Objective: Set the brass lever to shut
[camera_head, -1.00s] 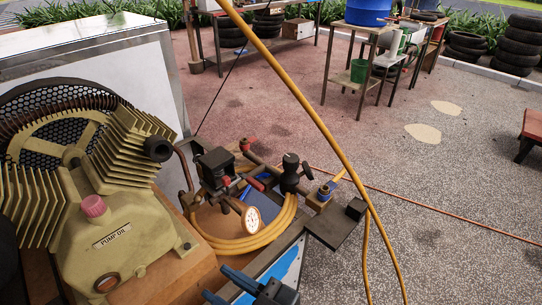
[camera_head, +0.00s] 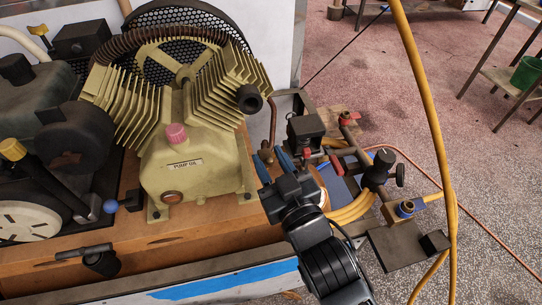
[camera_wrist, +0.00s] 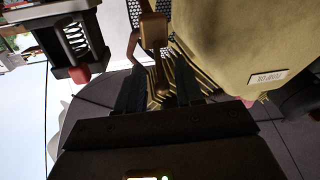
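A brass valve (camera_head: 405,209) with a blue collar and a yellow-brass lever (camera_head: 432,197) sits at the right end of the dark pipe fittings. The lever points right, close to the yellow hose; I cannot tell its set position. My gripper (camera_head: 274,164) is open, its blue fingers apart, in front of the compressor's right side and well left of that valve. In the wrist view, a brass-coloured fitting (camera_wrist: 153,32) on a pipe shows beyond the dark fingers (camera_wrist: 158,92), roughly in line with the gap. I cannot tell whether it lies between them.
The cream compressor pump (camera_head: 195,165) with fins stands left of my gripper. A black pressure switch (camera_head: 305,128), red-handled fittings (camera_head: 348,118) and a coiled yellow hose (camera_head: 352,210) crowd the right. Open floor (camera_head: 490,180) lies right.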

